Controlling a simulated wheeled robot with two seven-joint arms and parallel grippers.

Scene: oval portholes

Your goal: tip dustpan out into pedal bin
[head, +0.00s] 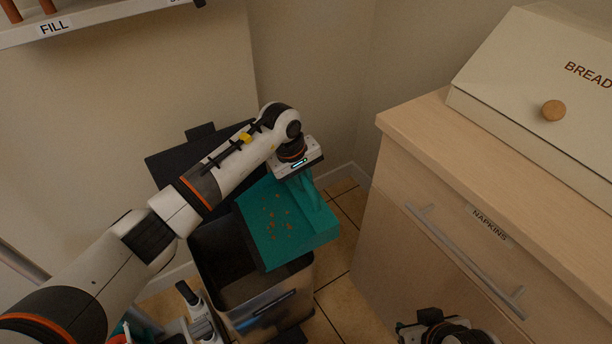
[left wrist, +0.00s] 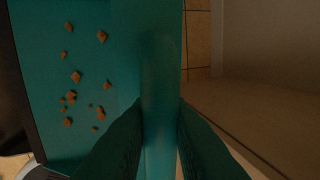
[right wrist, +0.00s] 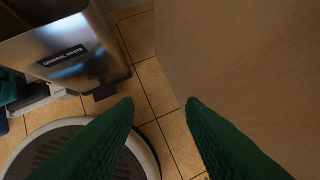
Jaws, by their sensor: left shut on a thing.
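A teal dustpan (head: 265,240) with several brown crumbs (head: 276,225) on it is over the right part of the open pedal bin (head: 222,287). The pan looks nearly level, and the crumbs lie on its floor. My left gripper (head: 303,184) is shut on the dustpan's handle, which shows between its fingers in the left wrist view (left wrist: 160,112). The bin's dark lid (head: 178,165) stands raised behind its opening. The right wrist view shows the bin's steel side (right wrist: 90,62) with a GENERAL WASTE label. My right gripper (right wrist: 157,108) is open and empty, low by the cabinet.
A wooden cabinet (head: 395,225) with a NAPKINS drawer stands right of the bin, with a bread box (head: 510,95) on top. A narrow strip of tiled floor (head: 338,300) separates bin and cabinet. A FILL-labelled shelf (head: 90,18) is at upper left.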

